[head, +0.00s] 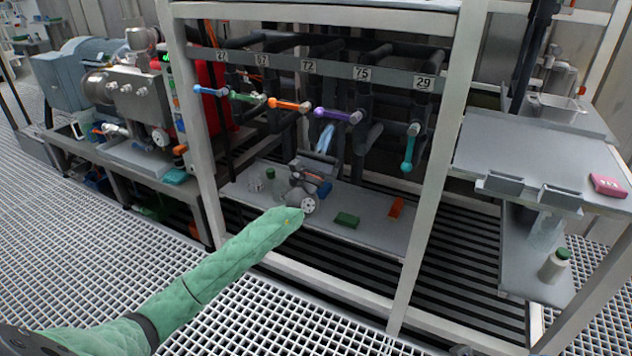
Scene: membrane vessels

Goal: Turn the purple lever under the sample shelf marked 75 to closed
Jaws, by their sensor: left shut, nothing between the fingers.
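The purple lever (336,114) is under the label 75 (362,73) on the grey label rail. It lies nearly level, its handle pointing left from its pivot. My left arm in a green sleeve reaches in from the lower left. My left gripper (325,137) is shut and empty, its pale fingertips appearing just below the purple lever in the picture. I cannot tell whether they touch it. My right gripper is not in view.
Blue (209,90), green (248,98) and orange (288,105) levers lie roughly level to the left. A teal lever (410,148) hangs down under 29. A white frame post (440,170) stands at right. A low shelf (375,228) holds small items.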

